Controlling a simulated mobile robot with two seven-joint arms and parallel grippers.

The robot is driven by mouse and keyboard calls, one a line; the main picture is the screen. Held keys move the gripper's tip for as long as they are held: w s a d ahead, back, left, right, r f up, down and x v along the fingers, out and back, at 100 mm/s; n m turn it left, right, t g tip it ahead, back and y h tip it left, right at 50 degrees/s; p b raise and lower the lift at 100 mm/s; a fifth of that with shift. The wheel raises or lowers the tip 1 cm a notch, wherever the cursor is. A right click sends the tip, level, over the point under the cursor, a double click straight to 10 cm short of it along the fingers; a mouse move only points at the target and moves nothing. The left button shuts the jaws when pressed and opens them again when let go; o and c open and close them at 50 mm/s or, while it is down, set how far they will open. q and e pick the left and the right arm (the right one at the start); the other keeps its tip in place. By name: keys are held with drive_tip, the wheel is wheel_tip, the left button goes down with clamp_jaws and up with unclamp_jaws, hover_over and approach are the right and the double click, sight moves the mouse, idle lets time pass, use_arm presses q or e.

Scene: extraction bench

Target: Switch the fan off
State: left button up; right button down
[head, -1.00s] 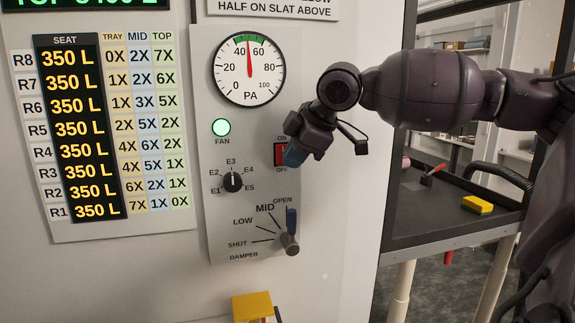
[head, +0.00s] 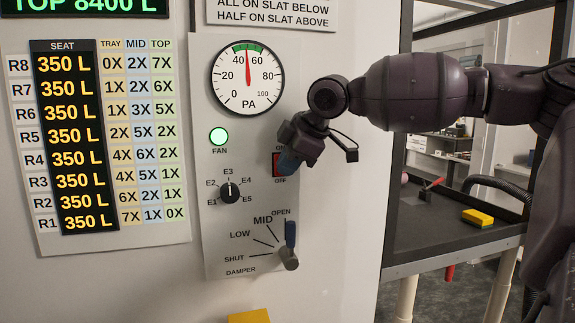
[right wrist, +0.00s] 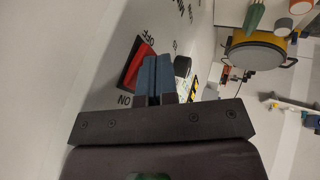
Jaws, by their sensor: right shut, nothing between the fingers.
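The red fan switch (head: 277,164) sits on the grey control panel between the ON and OFF labels. It also shows in the right wrist view (right wrist: 138,66), just left of the fingertips. The fan lamp (head: 218,137) glows pale green. My right gripper (head: 287,165) is shut and empty, with its blue fingertips in front of the switch's right part, partly hiding it. The fingers also show in the right wrist view (right wrist: 156,66), close beside the switch; I cannot tell whether they touch it. My left gripper is not in view.
The pressure gauge (head: 247,77) reads about 50. Below the switch are a selector knob (head: 230,193) and a damper lever (head: 289,258), near OPEN. A yellow block (head: 478,217) lies on the dark bench at right.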

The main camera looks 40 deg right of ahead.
drive_tip(key=shift+w+f, duration=0.1)
drive_tip(key=shift+d+t, duration=0.1)
drive_tip(key=shift+t, duration=0.2)
drive_tip(key=shift+w, duration=0.1)
drive_tip(key=shift+r, duration=0.85)
